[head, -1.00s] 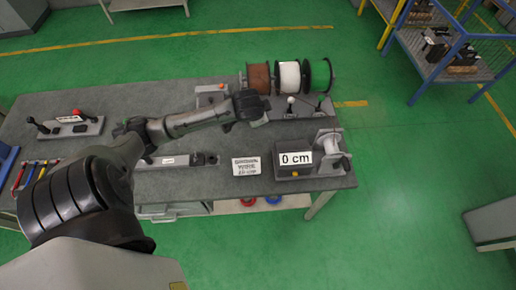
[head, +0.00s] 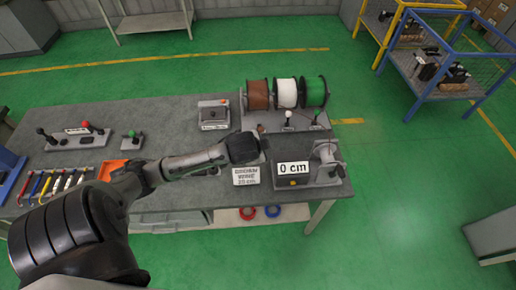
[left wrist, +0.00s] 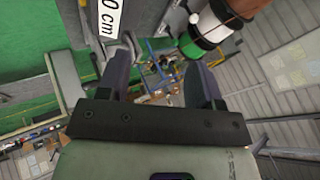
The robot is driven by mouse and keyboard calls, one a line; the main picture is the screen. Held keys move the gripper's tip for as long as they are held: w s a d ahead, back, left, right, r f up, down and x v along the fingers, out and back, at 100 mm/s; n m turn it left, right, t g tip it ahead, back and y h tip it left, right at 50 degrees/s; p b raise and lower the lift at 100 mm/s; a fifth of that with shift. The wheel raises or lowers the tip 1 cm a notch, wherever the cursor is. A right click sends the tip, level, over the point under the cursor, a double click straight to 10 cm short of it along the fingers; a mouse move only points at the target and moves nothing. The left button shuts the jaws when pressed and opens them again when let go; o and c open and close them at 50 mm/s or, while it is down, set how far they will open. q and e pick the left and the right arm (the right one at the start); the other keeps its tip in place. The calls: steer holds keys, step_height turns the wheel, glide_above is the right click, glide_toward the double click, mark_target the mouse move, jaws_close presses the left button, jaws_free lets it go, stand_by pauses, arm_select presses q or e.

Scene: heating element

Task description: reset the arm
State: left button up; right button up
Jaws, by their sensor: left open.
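My left arm (head: 190,163) reaches over the workbench from the left in the head view. Its gripper (head: 252,148) hangs above the bench, just behind the white "20 cm" sign and left of the "0 cm" display (head: 293,168). In the left wrist view the two dark fingers stand apart with nothing between them, so the gripper (left wrist: 145,60) is open and empty. My right gripper is not in view.
Brown (head: 257,95), white (head: 286,93) and green (head: 314,92) spools stand at the back right of the workbench (head: 170,120). Control boxes, an orange tray (head: 112,169) and coloured tools (head: 55,184) lie at the left. A blue-framed cart (head: 440,90) stands on the floor at right.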

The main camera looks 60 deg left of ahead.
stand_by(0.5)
arm_select(q)
steer(key=s+d+r+t+h+p, duration=0.1)
steer(key=s+d+r+t+p, duration=0.2)
steer(key=d, duration=0.5)
steer(key=s+d+n+g+h+p, duration=0.1)
steer(key=s+d+p, duration=0.3)
steer(key=s, duration=0.4)
steer(key=s+d+n+g+h+p, duration=0.1)
steer(key=s+d+g+p, duration=0.3)
steer(key=s, duration=0.5)
steer(key=shift+d+f+g+h, duration=0.35)
steer(key=shift+d+h, duration=0.25)
steer(key=shift+d, duration=0.65)
steer(key=shift+s, duration=0.1)
